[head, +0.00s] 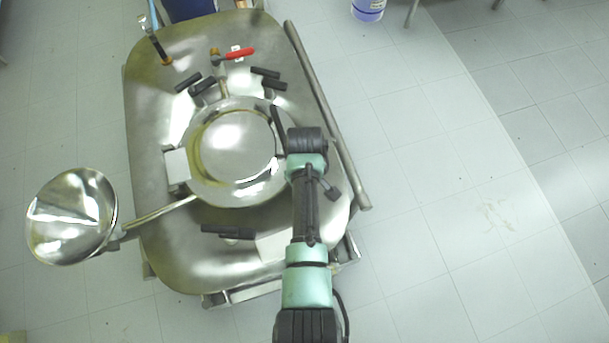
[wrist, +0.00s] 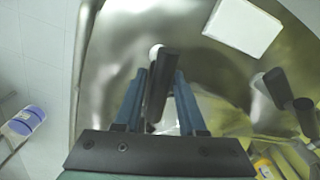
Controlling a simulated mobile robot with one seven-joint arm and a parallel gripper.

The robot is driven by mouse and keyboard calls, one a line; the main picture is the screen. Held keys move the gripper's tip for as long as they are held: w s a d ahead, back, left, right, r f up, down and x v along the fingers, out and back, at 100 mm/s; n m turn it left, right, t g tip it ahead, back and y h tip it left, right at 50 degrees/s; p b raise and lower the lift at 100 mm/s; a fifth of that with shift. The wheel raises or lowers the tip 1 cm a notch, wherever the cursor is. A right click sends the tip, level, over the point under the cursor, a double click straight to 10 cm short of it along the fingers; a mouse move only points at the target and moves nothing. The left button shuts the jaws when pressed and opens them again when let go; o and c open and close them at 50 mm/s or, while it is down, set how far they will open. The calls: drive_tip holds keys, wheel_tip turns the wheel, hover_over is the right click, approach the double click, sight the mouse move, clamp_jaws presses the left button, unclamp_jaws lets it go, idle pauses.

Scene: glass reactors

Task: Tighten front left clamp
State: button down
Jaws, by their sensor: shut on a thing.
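The steel reactor top (head: 160,110) carries a round lid (head: 235,145) with several black clamp handles around it. One clamp's black handles (head: 228,232) lie at the lid's front, left of my arm. In the wrist view, my gripper (wrist: 162,75) is shut on a black clamp handle (wrist: 158,85), which stands between its two fingers. Two more black handles (wrist: 275,88) show at the right of the wrist view, apart from the gripper.
A polished metal bowl (head: 72,215) sticks out left of the reactor. A red-handled valve (head: 235,54) stands at the back. A steel rail (head: 328,115) runs along the right side. A white block (wrist: 243,27) lies near the gripper. The tiled floor at right is clear.

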drive_tip(key=n, duration=0.5)
drive_tip(key=shift+r+p, duration=0.1)
drive_tip(key=shift+p, duration=0.3)
idle(0.4)
drive_tip(key=c, duration=0.8)
unclamp_jaws()
drive_tip(key=shift+o, duration=0.2)
wheel_tip(320, 180, up, 13)
drive_tip(key=b, duration=0.1)
drive_tip(key=shift+b, duration=0.3)
